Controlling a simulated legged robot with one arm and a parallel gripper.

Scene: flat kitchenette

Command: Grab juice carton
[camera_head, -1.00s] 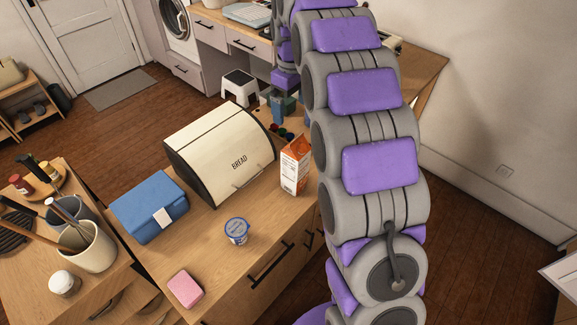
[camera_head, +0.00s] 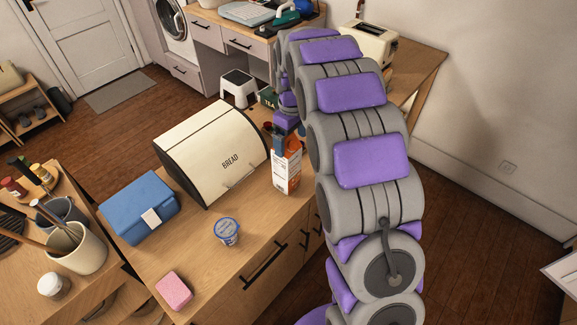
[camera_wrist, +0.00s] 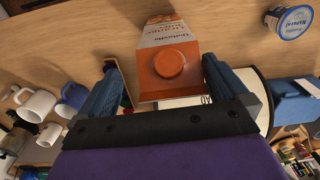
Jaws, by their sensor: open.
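The juice carton (camera_head: 286,172) is orange and white and stands upright on the wooden counter, right of the bread box. In the wrist view the juice carton (camera_wrist: 166,62) shows its orange top and round cap. My gripper (camera_head: 283,142) is at the carton's top in the head view, partly covering it. In the wrist view my gripper (camera_wrist: 162,68) is open, one blue finger on each side of the carton's top. Gaps show between the fingers and the carton.
A cream bread box (camera_head: 212,150) stands close left of the carton. A blue lunch box (camera_head: 139,206), a yogurt cup (camera_head: 227,231) and a pink sponge (camera_head: 174,291) are on the same counter. Several mugs (camera_wrist: 38,105) show at left in the wrist view.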

